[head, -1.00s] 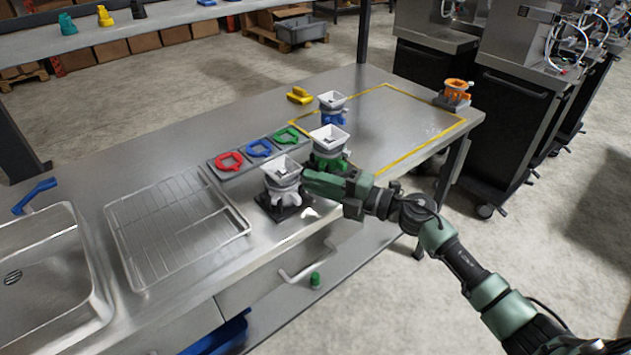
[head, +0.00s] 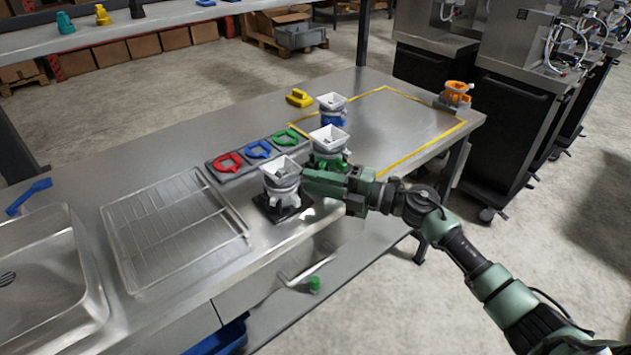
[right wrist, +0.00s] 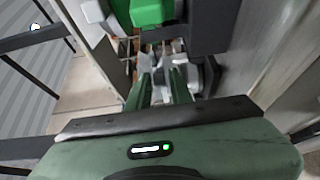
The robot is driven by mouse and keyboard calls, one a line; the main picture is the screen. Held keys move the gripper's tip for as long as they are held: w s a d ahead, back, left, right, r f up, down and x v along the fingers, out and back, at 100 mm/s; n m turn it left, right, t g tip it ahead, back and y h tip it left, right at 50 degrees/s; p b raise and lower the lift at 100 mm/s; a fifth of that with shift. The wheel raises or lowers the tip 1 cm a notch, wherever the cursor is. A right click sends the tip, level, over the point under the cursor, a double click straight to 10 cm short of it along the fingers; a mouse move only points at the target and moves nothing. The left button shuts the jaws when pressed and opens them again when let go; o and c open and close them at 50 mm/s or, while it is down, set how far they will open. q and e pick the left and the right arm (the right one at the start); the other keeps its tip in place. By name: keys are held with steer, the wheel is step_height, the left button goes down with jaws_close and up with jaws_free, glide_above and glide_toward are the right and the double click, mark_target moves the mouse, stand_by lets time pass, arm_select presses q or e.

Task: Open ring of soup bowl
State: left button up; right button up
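A white square-topped bowl (head: 280,168) with a pale ring stands on a black base at the table's front edge. My right gripper (head: 307,181) is at its right side, close to the ring; I cannot tell if they touch. In the right wrist view the two fingers (right wrist: 160,85) are apart, with a grey-white part (right wrist: 165,62) beyond and between them. Whether they press on it is unclear. Behind stand a white bowl with a green ring (head: 328,143) and one with a blue ring (head: 332,108). My left gripper is out of view.
A grey holder has red (head: 228,162), blue (head: 259,149) and green rings (head: 285,137). A wire rack (head: 175,225) and sink (head: 45,270) are at left. A yellow tool (head: 299,97) lies behind. The yellow-outlined area (head: 385,88) is mostly clear; an orange device (head: 456,93) stands at its right corner.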

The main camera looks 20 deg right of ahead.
steer(key=b+v, duration=0.1)
steer(key=v, duration=0.6)
steer(key=shift+s+d+b, duration=0.25)
steer(key=shift+d+b, duration=0.05)
steer(key=shift+b, duration=0.1)
